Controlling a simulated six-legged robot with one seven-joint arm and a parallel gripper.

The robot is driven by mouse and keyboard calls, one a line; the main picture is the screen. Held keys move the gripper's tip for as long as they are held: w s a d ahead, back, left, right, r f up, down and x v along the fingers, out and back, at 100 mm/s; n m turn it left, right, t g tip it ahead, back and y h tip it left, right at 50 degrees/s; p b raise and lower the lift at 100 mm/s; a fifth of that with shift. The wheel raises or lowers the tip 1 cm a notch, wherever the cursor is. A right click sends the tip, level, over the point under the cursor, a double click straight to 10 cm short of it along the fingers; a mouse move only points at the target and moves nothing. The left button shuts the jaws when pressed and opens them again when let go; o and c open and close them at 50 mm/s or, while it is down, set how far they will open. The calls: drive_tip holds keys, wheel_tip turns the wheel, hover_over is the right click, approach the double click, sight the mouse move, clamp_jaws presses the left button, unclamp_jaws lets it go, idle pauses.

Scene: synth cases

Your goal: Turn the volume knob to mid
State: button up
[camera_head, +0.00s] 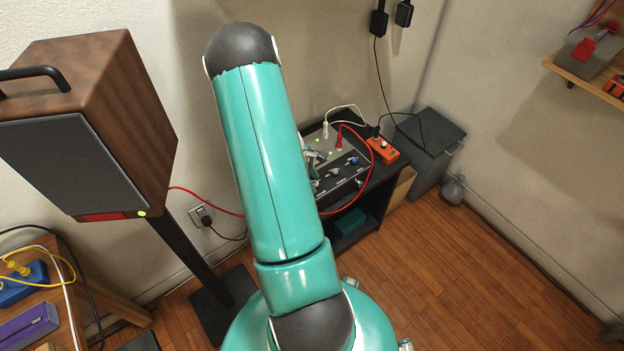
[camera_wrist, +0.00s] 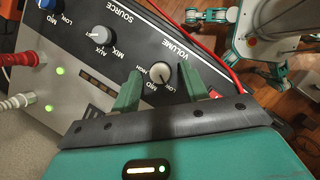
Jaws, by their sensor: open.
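The volume knob (camera_wrist: 161,75) is a small pale round knob on the dark control panel (camera_wrist: 130,40), beside the word VOLUME in the wrist view. LOW, MID and HIGH are printed around it, upside down in this view. I cannot tell exactly which mark its pointer faces. My gripper (camera_wrist: 160,84) is open, with one green finger on each side of the knob and a visible gap to it. In the head view my arm covers part of the panel (camera_head: 345,182), and I cannot make out the volume knob there.
The source knob (camera_wrist: 95,33) and another knob (camera_wrist: 27,57) sit nearby on the panel. Red and white cables plug into it. A red cable (camera_wrist: 200,45) runs along its edge.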

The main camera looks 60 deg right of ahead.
drive_tip(key=shift+c, duration=0.4)
clamp_jaws()
drive_tip(key=shift+m, duration=0.3)
drive_tip(key=m, duration=0.1)
drive_tip(key=m+y, duration=0.1)
drive_tip(key=m, duration=0.1)
drive_tip(key=m+y, duration=0.1)
drive_tip(key=m, duration=0.1)
drive_tip(key=shift+w+d, duration=0.1)
drive_tip(key=shift+d, duration=0.15)
drive_tip(key=m+y, duration=0.1)
drive_tip(key=m, duration=0.2)
drive_tip(key=m+y, duration=0.1)
drive_tip(key=m, duration=0.2)
drive_tip(key=shift+d+t, duration=0.2)
drive_tip(key=shift+t, duration=0.2)
drive_tip(key=shift+o, duration=0.4)
unclamp_jaws()
